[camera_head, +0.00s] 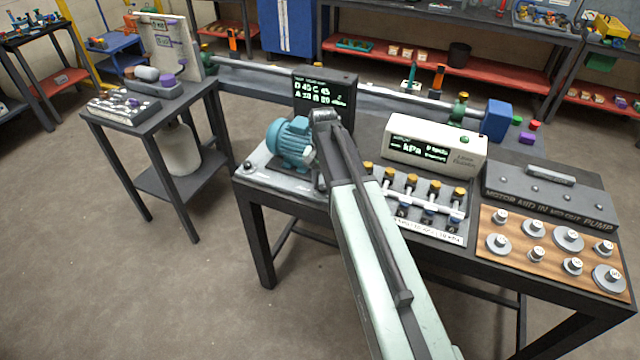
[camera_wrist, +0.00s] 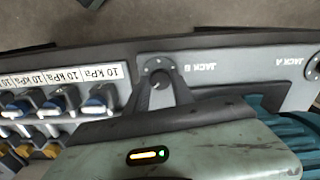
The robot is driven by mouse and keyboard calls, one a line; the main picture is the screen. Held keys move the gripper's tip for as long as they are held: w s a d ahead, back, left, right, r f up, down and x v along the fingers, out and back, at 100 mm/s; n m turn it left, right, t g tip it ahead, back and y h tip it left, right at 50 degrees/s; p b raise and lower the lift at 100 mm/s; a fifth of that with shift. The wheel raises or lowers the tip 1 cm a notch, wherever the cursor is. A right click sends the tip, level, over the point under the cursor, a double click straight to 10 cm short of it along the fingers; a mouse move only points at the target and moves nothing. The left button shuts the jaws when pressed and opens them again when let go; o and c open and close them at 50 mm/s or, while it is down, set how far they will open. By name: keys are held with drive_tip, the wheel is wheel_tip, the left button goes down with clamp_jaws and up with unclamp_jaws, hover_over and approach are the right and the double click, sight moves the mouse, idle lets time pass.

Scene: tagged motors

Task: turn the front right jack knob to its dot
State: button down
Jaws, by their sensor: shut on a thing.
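My gripper (camera_wrist: 161,84) is shut on this knob, with one dark finger on each side. In the head view my arm hides the knob. The teal motor (camera_head: 288,141) stands on its grey baseplate (camera_head: 262,178) left of my arm. The JACK A knob (camera_wrist: 314,68) sits at the right edge of the wrist view.
The valve manifold (camera_head: 425,205), with brass and blue valves, lies right of my arm. Behind it stands the white kPa meter (camera_head: 435,143). A black display (camera_head: 325,92) stands behind the motor. A wooden board of metal weights (camera_head: 550,250) is at the right.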

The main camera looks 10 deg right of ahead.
sight(323, 187)
drive_tip(key=n, duration=0.4)
drive_tip(key=shift+w+d+n, duration=0.1)
drive_tip(key=shift+w+n, duration=0.05)
drive_tip(key=shift+n, duration=0.15)
drive_tip(key=n, duration=0.4)
drive_tip(key=shift+n, duration=0.4)
drive_tip(key=c, duration=1.1)
unclamp_jaws()
wheel_tip(323, 187, up, 8)
drive_tip(key=p, duration=0.8)
drive_tip(key=shift+f, duration=0.1)
